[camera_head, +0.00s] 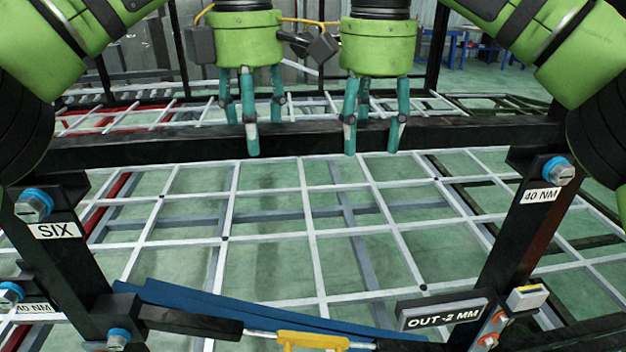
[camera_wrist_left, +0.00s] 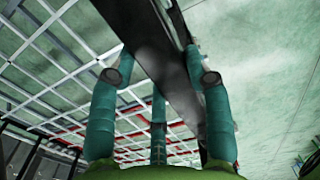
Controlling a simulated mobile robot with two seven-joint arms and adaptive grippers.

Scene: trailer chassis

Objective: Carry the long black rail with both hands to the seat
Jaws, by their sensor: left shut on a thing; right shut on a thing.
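The long black rail (camera_head: 312,138) runs almost level across the head view, above the white grid. My left gripper (camera_head: 252,130) is shut on it left of its middle, fingers pointing down. My right gripper (camera_head: 375,130) is shut on it a short way to the right. In the left wrist view the rail (camera_wrist_left: 155,50) passes between the teal fingers of my left gripper (camera_wrist_left: 160,90). The rail's ends run behind my arms and the black uprights. I cannot tell which part is the seat, or whether the rail touches the uprights.
A black upright labelled SIX (camera_head: 70,262) stands at left, and another labelled 40 NM (camera_head: 522,225) at right, both with blue-ringed bolts. An OUT -2 MM sign (camera_head: 443,314) and a yellow piece (camera_head: 312,340) are in front. The white grid (camera_head: 270,205) lies below.

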